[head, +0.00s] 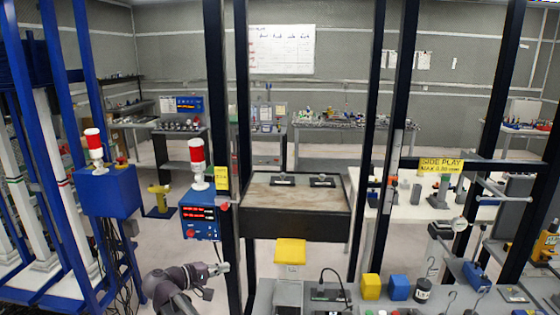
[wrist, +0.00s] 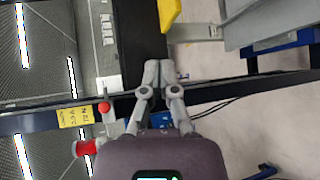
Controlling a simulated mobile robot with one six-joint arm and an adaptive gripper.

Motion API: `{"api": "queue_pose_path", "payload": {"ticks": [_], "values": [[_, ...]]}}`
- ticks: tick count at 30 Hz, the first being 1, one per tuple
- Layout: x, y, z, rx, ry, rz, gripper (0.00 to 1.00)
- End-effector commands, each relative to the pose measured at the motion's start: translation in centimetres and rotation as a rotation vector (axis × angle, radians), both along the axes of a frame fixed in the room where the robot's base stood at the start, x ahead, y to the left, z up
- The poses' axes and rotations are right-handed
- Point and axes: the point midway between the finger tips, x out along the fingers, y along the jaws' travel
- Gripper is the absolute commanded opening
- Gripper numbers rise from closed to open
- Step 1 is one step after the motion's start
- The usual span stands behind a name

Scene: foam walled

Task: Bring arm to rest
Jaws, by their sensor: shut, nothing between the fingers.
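My arm (head: 175,284) shows low in the head view, left of the middle, bent with its end pointing right. My gripper (head: 222,268) is in free space in front of the dark post and the black-sided table. In the wrist view my gripper (wrist: 160,72) has its grey fingers together, with nothing between them. No object is held. The lower part of the arm is cut off by the bottom edge of the head view.
A blue box with a red display (head: 200,216) and red-white lamp stands behind the arm. A yellow-topped stand (head: 290,252) is to the right of my gripper. A grey bench with a yellow block (head: 371,286) and blue block (head: 398,287) lies farther right. Dark posts (head: 236,240) rise close by.

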Motion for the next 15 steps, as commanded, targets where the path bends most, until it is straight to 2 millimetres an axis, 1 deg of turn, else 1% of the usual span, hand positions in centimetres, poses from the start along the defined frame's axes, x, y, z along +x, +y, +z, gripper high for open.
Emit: {"api": "queue_pose_path", "payload": {"ticks": [1, 3, 8, 12, 15], "values": [[0.0, -2.4, -0.8, 0.034, 0.026, -0.028, 0.0], [0.2, -4.8, -1.9, 0.084, 0.063, -0.061, 0.0], [0.0, -10.1, -4.2, 0.2, 0.137, -0.136, 0.0], [-0.6, -14.3, -6.1, 0.307, 0.195, -0.203, 0.0], [-1.3, -17.0, -7.4, 0.387, 0.231, -0.25, 0.0]]}}
